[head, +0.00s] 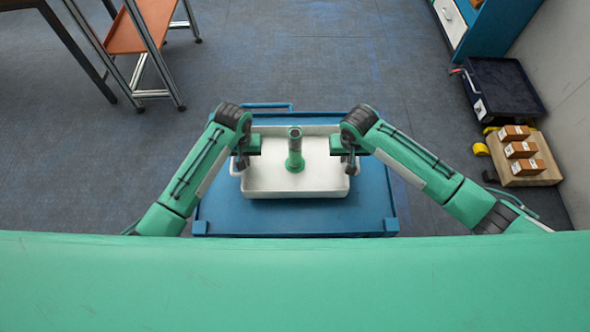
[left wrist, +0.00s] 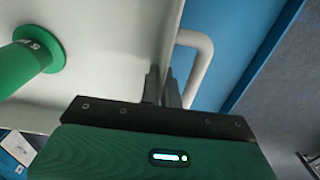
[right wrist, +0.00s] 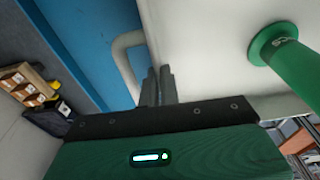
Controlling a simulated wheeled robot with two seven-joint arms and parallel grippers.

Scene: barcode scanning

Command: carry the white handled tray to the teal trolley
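The white handled tray (head: 290,186) is over the top of the blue trolley (head: 300,219), which I take as the teal trolley. I cannot tell whether its base touches the trolley top. My left gripper (head: 241,163) is at the tray's left end, and my right gripper (head: 350,163) is at its right end. In the left wrist view, the fingers (left wrist: 164,88) are close together at the tray wall beside a white handle loop (left wrist: 205,55). The right wrist view shows the same at the other handle (right wrist: 122,60). A green flanged cylinder (head: 295,150) stands inside the tray.
A dark blue crate (head: 503,88) and a wooden pallet with several small boxes (head: 521,150) are on the floor at right, by the wall. A metal frame with an orange shelf (head: 140,27) stands at upper left. The floor beyond the trolley is clear.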

